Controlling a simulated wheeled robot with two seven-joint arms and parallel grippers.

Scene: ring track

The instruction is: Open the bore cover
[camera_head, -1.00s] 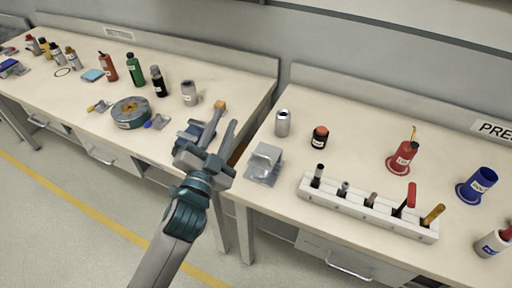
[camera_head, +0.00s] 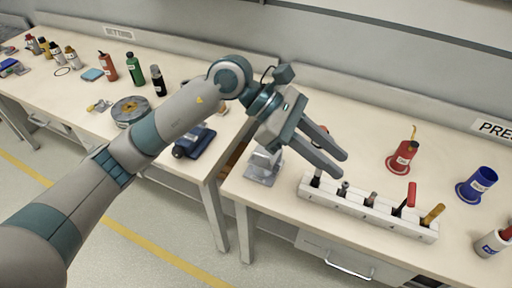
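I cannot tell for sure which thing bears the bore cover. A small grey block with a sloped, clear-looking front (camera_head: 262,167) stands at the left edge of the right table, partly behind my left gripper. A dark blue device (camera_head: 194,142) sits at the right end of the left table, partly behind my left arm. My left gripper (camera_head: 342,167) is open and empty. My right gripper is out of view.
A red holder (camera_head: 402,158) and a blue holder (camera_head: 477,186) stand on the right table. Several bottles, such as a green one (camera_head: 135,70), and a round tin (camera_head: 130,111) stand on the left table. A narrow gap separates the tables.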

